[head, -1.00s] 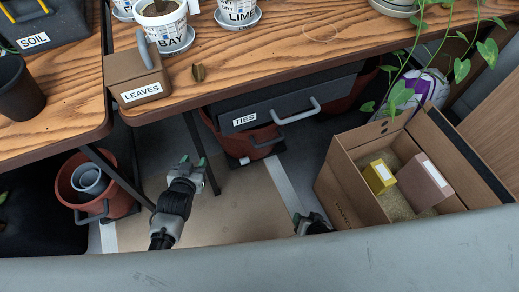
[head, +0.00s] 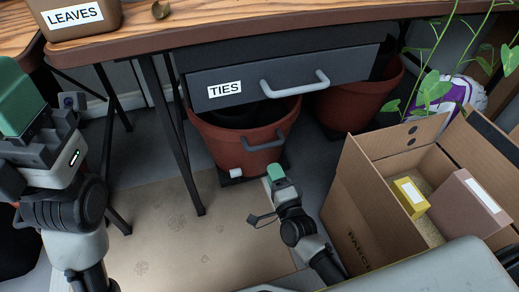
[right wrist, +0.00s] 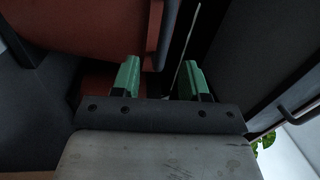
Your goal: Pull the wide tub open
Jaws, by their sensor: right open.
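A wide dark grey drawer-like tub (head: 225,78) with a white TIES label hangs under the wooden table. Its light grey bar handle (head: 295,82) faces me. Below it stands a round terracotta tub (head: 225,140) with a dark handle (head: 265,143). My right gripper (head: 278,175) is low in front of the terracotta tub, below the grey handle and apart from it. In the right wrist view its green fingers (right wrist: 159,80) are spread with nothing between them. My left gripper (head: 18,100) is raised at the left edge, partly cut off; its finger gap is hidden.
A cardboard box (head: 362,205) with smaller boxes inside stands open at right, close to my right arm. Table legs (head: 172,130) stand left of the terracotta tub. A second terracotta pot (head: 345,108) is behind. Flat cardboard (head: 165,225) covers clear floor.

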